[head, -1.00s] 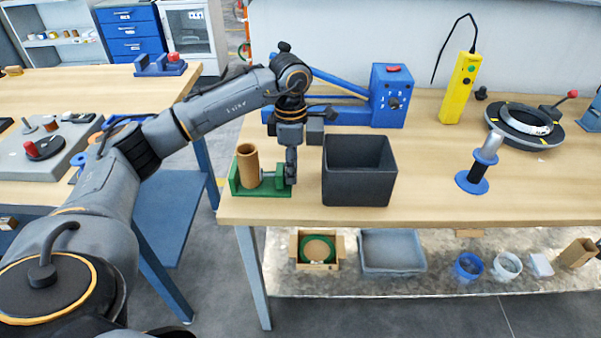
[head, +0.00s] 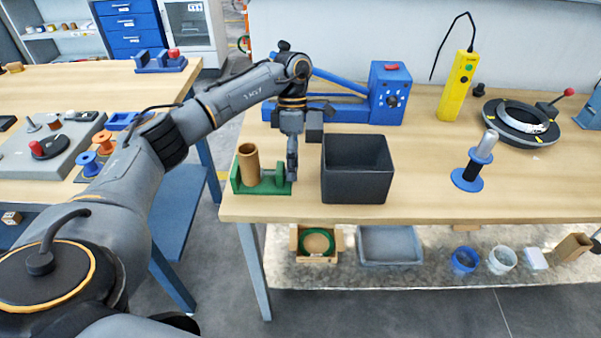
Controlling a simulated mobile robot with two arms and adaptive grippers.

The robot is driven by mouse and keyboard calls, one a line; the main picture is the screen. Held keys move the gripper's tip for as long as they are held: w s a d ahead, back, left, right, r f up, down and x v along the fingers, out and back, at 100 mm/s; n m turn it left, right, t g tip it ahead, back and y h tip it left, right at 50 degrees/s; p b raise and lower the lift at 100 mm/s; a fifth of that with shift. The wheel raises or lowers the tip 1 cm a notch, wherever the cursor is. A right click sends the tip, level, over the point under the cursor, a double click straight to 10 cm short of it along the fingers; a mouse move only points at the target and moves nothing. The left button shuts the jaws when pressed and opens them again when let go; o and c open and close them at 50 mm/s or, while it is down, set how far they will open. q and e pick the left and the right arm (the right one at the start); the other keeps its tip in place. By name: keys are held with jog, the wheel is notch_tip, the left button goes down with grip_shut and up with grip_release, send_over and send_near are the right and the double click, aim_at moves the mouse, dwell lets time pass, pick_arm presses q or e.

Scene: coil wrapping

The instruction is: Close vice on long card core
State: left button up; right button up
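The long card core (head: 249,163) is a brown cardboard tube standing upright in the green vice (head: 264,187), at the left end of the near workbench. The vice's raised jaw is at its left side, by the tube. My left gripper (head: 291,172) points down at the right end of the vice, right of the core. Its fingers look close together there, but whether they are shut on the vice's end is too small to tell. My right gripper is not in view.
A black open bin (head: 357,172) stands just right of my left gripper. A blue machine (head: 388,95) is behind. A spool stand (head: 474,165), a yellow controller (head: 458,85) and a black ring fixture (head: 520,122) are further right. Another bench (head: 80,85) is at left.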

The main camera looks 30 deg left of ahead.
pick_arm(q)
jog(key=shift+s+t+y, duration=0.15)
jog(key=shift+t+y, duration=0.25)
jog(key=shift+t, duration=0.2)
jog(key=shift+s+d+t+y+b, duration=0.15)
jog(key=shift+t+y+b, duration=0.25)
jog(key=shift+t+b, duration=0.25)
jog(key=shift+r+t, duration=0.1)
jog(key=shift+t, duration=0.15)
